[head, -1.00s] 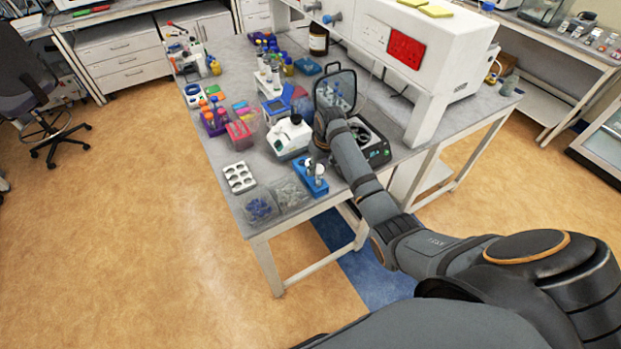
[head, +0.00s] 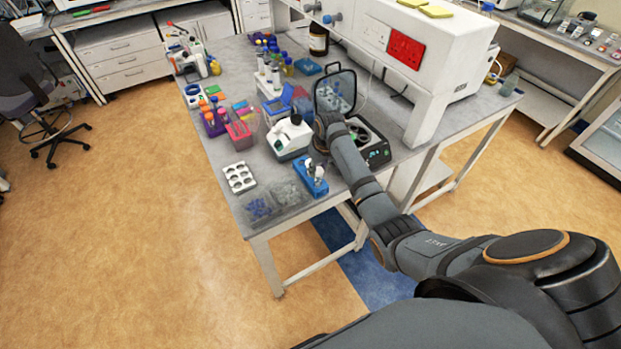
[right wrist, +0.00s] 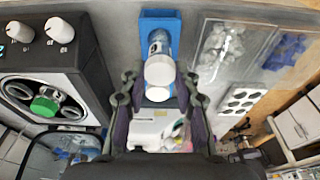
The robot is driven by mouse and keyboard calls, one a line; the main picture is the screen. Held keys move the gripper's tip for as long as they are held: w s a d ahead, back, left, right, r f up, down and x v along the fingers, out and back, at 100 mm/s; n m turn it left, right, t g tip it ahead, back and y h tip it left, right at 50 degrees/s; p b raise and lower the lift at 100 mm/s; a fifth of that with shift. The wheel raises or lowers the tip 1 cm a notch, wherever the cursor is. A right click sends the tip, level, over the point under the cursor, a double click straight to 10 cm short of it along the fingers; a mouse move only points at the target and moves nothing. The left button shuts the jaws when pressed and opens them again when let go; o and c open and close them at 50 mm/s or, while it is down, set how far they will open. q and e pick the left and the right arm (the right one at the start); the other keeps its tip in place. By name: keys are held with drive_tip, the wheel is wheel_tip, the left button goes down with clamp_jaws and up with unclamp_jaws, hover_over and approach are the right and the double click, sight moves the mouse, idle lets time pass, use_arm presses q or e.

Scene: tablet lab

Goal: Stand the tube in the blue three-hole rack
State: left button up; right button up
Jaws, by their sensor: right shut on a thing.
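The blue three-hole rack (head: 314,188) stands near the front edge of the bench, and it also shows in the right wrist view (right wrist: 180,22). In the right wrist view, my right gripper (right wrist: 160,78) is shut on a clear, white-capped tube (right wrist: 159,72), over the rack. I cannot tell whether the tube's lower end is inside a hole. Another white-capped tube (right wrist: 158,95) shows just below it, at the rack. In the head view my right arm and wrist hide most of the gripper. My left gripper is not in view.
The open centrifuge (head: 372,140) is right of the rack, and a white device (head: 288,136) is behind it. A white six-hole rack (head: 239,177) and clear bins of small parts (head: 258,205) are to its left. Racks of tubes crowd the bench farther back.

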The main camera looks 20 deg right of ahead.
drive_tip(key=shift+f, duration=0.2)
drive_tip(key=shift+f, duration=0.35)
drive_tip(key=shift+f, duration=0.2)
drive_tip(key=o, duration=1)
drive_tip(key=shift+c, duration=0.2)
